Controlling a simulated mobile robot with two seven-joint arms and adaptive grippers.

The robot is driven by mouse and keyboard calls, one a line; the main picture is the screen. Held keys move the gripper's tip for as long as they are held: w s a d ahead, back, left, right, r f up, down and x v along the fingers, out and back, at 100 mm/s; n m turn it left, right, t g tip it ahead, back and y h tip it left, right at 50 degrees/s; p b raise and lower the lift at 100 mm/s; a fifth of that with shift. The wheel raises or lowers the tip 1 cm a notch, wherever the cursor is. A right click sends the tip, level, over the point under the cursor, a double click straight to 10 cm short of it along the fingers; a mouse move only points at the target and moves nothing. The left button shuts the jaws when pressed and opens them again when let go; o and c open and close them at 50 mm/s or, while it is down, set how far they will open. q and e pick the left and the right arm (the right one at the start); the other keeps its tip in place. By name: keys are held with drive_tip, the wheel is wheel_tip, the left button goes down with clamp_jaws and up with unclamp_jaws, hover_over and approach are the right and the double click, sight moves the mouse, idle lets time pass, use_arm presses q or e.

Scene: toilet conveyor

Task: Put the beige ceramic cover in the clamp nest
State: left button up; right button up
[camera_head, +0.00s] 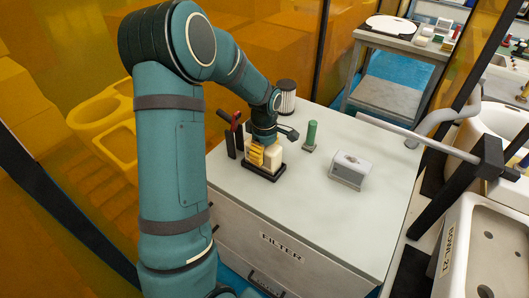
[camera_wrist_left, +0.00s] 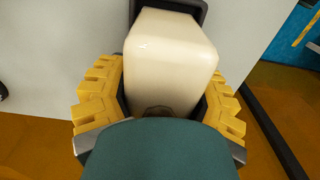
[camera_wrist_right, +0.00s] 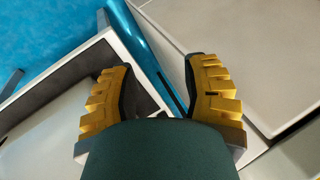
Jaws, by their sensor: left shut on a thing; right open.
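The beige ceramic cover (camera_head: 273,158) is a pale, rounded block standing on a black tray-like base (camera_head: 264,174) at the left of the white cabinet top. My left gripper (camera_head: 264,153) is shut on it from above, with yellow fingers on either side. In the left wrist view the cover (camera_wrist_left: 170,55) sits between the fingers (camera_wrist_left: 165,95), with a black rim beyond it. I cannot tell whether the cover rests fully in the base or which fixture is the clamp nest. My right gripper (camera_wrist_right: 155,75) is open and empty in the right wrist view.
A red-and-black handled tool (camera_head: 232,132) stands left of the base. A black-topped cylinder (camera_head: 285,97) stands behind, a green post (camera_head: 311,135) right of the gripper, and a white-grey box (camera_head: 350,169) further right. The cabinet top's front right is clear.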

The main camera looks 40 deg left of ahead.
use_arm(q)
drive_tip(key=shift+f, duration=0.4)
drive_tip(key=o, duration=1.4)
wheel_tip(320, 180, up, 12)
